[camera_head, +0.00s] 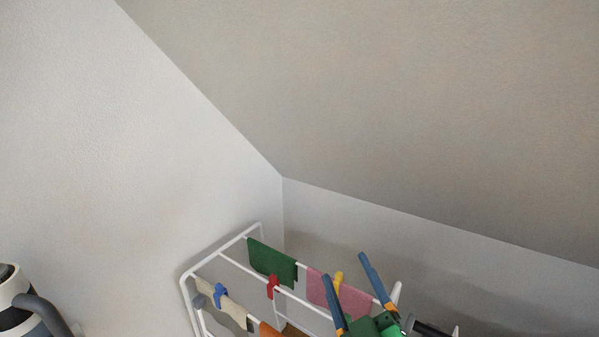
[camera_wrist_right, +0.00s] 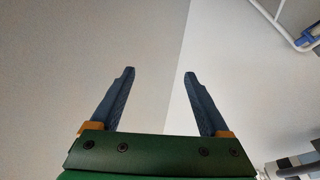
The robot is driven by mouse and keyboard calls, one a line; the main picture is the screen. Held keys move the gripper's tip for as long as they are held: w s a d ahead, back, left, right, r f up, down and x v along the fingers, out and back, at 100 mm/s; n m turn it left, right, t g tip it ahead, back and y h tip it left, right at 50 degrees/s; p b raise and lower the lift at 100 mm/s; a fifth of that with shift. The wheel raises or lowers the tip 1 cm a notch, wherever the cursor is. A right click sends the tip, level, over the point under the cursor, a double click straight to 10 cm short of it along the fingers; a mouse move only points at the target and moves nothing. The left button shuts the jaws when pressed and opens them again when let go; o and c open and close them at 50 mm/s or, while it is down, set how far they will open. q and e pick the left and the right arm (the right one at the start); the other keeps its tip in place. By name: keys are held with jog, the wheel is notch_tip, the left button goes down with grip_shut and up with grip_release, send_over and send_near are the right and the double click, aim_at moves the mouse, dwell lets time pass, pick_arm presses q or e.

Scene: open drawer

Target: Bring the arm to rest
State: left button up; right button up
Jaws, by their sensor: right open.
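My right gripper (camera_head: 346,268) is at the bottom of the head view, right of centre, with its two blue fingers pointing up and spread apart. Its green body is cut off by the lower edge. In the right wrist view the gripper (camera_wrist_right: 160,73) is open, and nothing is between its fingers. My left gripper does not show in either view. No drawer is in view.
A white drying rack (camera_head: 189,295) with cloths stands behind my right gripper. It holds a green cloth (camera_head: 271,262), a pink cloth (camera_head: 355,301) and coloured pegs. The rack also shows at the wrist view's upper right (camera_wrist_right: 276,22). Space above is clear.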

jog(key=s+d+f+m+g+h, duration=0.2)
jog(key=s+d+f+m+g, duration=0.15)
jog(key=f, duration=0.55)
jog(key=s+d+f+m+g+h, duration=0.3)
jog(key=s+d+f+g, duration=0.15)
jog(key=f, duration=0.45)
jog(key=s+f+m+g, duration=0.1)
jog(key=s+f+g, duration=0.3)
jog(key=s, duration=0.4)
jog(key=s+f+g, duration=0.4)
jog(key=s+f, duration=0.1)
jog(key=s, duration=0.2)
notch_tip(320, 180, down, 22)
jog(key=s+g+b, duration=0.1)
jog(key=s+b, duration=0.1)
jog(key=b, duration=0.4)
pick_arm(q)
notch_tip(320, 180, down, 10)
jog(key=b, duration=0.4)
pick_arm(e)
jog(key=s+d+f+g, duration=0.1)
jog(key=s+d+f, duration=0.1)
jog(key=s+f, duration=1)
notch_tip(320, 180, down, 2)
jog(key=shift+d+f+y, duration=0.1)
jog(key=shift+d+y, duration=0.15)
jog(key=shift+y, duration=0.05)
